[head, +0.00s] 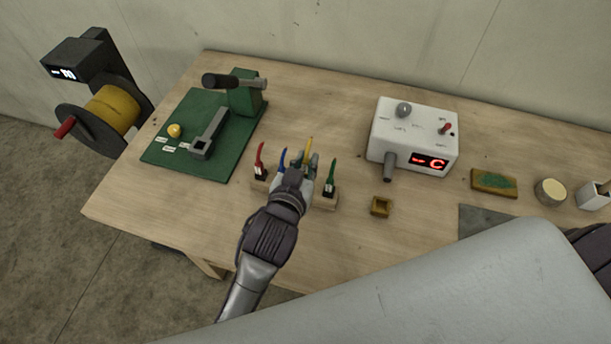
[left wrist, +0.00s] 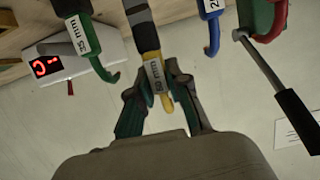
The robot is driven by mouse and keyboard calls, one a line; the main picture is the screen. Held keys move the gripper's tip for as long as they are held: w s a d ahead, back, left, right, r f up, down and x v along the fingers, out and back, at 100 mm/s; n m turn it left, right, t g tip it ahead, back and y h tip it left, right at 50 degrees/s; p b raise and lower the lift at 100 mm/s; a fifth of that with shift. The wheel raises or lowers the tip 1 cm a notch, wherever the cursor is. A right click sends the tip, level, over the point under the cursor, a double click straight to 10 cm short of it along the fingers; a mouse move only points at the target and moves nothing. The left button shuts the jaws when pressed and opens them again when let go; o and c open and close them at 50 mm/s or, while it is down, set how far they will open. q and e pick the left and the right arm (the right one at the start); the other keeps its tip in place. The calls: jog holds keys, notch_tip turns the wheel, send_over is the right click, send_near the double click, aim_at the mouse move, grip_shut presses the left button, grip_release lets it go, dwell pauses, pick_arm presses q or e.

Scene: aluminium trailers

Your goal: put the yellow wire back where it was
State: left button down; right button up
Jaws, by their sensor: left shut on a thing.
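A wooden rack (head: 326,203) near the table's front holds upright wires: a red wire (head: 260,160), a blue wire (head: 282,160) and a green wire (head: 331,173). The yellow wire (head: 309,146) stands between the blue and green ones. My left gripper (head: 302,167) is over the rack, shut on the yellow wire. In the left wrist view the labelled yellow wire (left wrist: 168,102) is between my left gripper's fingers (left wrist: 160,88), with the green wire (left wrist: 75,25) and blue wire (left wrist: 212,30) to either side. Whether its lower end is seated in the rack is hidden.
A green board (head: 215,163) with a lever tool (head: 245,92) lies at left. A white box (head: 413,130) with a red display stands right of the rack, a small brass-coloured block (head: 381,206) before it. A yellow spool (head: 110,108) is off the table's left.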

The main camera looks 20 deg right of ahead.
aim_at(306, 176)
pick_arm(q)
notch_tip(306, 176, down, 4)
jog(key=shift+f, duration=0.4)
pick_arm(e)
jog(key=shift+s+d+r, duration=0.2)
jog(key=shift+s+d, duration=0.15)
jog(key=shift+s, duration=0.3)
pick_arm(q)
jog(key=shift+f, duration=0.15)
jog(key=c, duration=1.1)
grip_release()
